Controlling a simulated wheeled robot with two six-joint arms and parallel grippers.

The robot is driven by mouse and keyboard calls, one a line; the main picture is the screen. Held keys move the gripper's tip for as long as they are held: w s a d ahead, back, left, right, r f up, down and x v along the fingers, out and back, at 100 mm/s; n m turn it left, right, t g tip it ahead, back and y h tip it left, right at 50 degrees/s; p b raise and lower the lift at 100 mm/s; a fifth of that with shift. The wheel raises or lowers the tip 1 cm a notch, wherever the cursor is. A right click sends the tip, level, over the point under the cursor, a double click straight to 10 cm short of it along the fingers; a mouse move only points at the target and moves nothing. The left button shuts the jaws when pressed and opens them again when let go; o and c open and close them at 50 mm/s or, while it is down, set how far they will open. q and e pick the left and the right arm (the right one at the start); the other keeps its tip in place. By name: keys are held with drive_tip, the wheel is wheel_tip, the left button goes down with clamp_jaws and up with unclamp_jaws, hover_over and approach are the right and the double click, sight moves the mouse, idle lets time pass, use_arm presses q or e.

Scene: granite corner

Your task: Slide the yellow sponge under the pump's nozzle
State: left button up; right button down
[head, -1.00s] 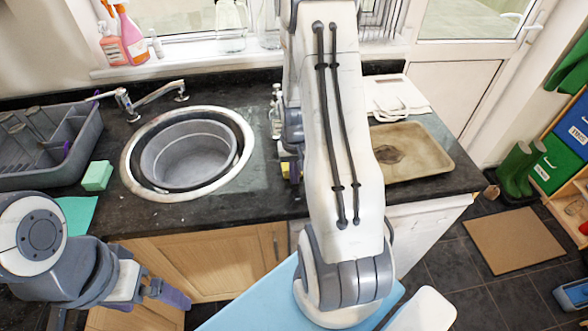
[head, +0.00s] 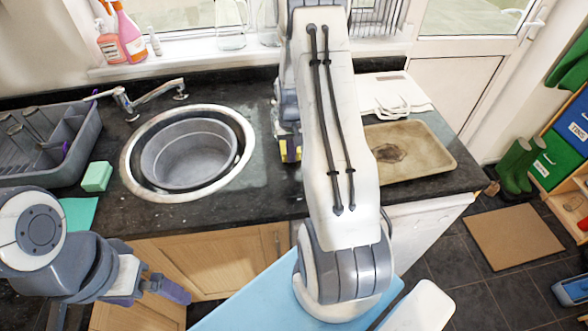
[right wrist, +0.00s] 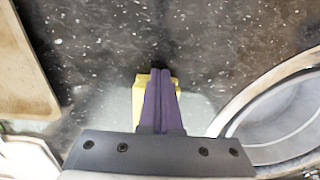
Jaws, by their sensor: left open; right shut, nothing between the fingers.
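The yellow sponge (head: 290,150) lies on the dark counter right of the sink, partly covered by my right arm. In the right wrist view the sponge (right wrist: 139,103) shows on both sides of my shut purple fingers. My right gripper (right wrist: 161,75) is shut and empty, its tips at the sponge's edge; I cannot tell whether they touch it. My left gripper (head: 150,291) is open and empty in front of the cabinet.
The round sink (head: 127,180) with a grey basin is left of the sponge. A beige tray (head: 435,165) lies to the right. A green sponge (head: 97,176) and a dish rack (head: 75,172) are at the left. Bare counter lies between sink and sponge.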

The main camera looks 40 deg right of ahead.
drive_tip(key=shift+r, duration=0.15)
drive_tip(key=shift+s+d, duration=0.1)
drive_tip(key=s+a, duration=0.2)
drive_tip(key=s, duration=0.1)
drive_tip(key=shift+s+a, duration=0.25)
drive_tip(key=shift+s, duration=0.05)
use_arm(q)
drive_tip(key=shift+s+f+b, duration=0.55)
drive_tip(key=shift+f+b, duration=0.2)
drive_tip(key=shift+b, duration=0.05)
use_arm(e)
wheel_tip(320, 180, up, 10)
drive_tip(key=shift+d, duration=0.2)
